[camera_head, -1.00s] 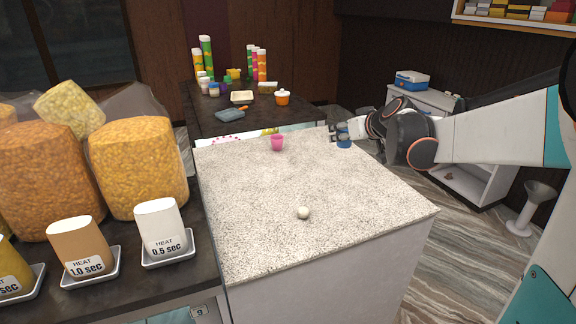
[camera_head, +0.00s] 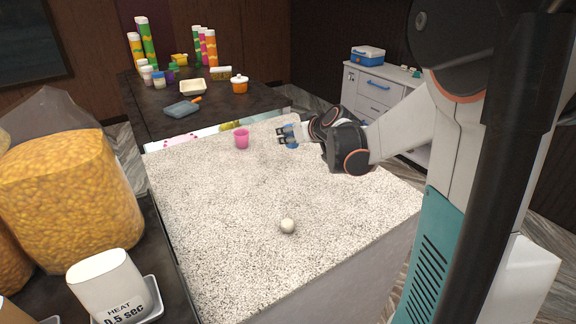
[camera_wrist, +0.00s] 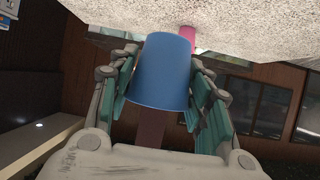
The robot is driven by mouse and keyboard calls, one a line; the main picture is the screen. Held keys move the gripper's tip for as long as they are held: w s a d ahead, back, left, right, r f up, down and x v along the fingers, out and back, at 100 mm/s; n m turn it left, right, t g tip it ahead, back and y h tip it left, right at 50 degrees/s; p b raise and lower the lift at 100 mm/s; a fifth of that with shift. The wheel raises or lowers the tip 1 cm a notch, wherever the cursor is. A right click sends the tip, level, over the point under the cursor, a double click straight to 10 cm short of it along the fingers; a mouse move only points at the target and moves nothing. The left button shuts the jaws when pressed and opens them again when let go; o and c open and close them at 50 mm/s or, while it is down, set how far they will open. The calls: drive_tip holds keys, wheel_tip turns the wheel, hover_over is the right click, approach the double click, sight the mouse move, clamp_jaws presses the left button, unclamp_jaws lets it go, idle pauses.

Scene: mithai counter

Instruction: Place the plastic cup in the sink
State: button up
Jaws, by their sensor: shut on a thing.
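My gripper (camera_head: 288,135) is shut on a blue cup (camera_wrist: 160,75). In the wrist view the cup sits between the two finger pads; in the head view only a little of its blue shows at the fingers. A pink cup (camera_head: 241,138) stands on the speckled white counter (camera_head: 210,190), to the left of my gripper and apart from it. The pink cup also shows partly behind the blue cup in the wrist view (camera_wrist: 187,34). I see no sink in these frames.
A dark counter (camera_head: 215,110) behind holds a blue-grey pan (camera_head: 182,108), an orange pot (camera_head: 239,85), a white tray (camera_head: 193,87) and tall tubes. The counter's middle is mostly clear.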

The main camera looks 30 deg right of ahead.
wheel_tip(320, 180, down, 11)
drive_tip(key=shift+s+r+b, duration=0.1)
drive_tip(key=shift+r+b, duration=0.1)
drive_tip(key=shift+b, duration=0.65)
drive_tip(key=shift+f, duration=0.1)
drive_tip(key=o, duration=0.6)
drive_tip(key=shift+f, duration=0.1)
drive_tip(key=shift+c, duration=0.2)
drive_tip(key=o, duration=0.5)
drive_tip(key=shift+o, duration=0.2)
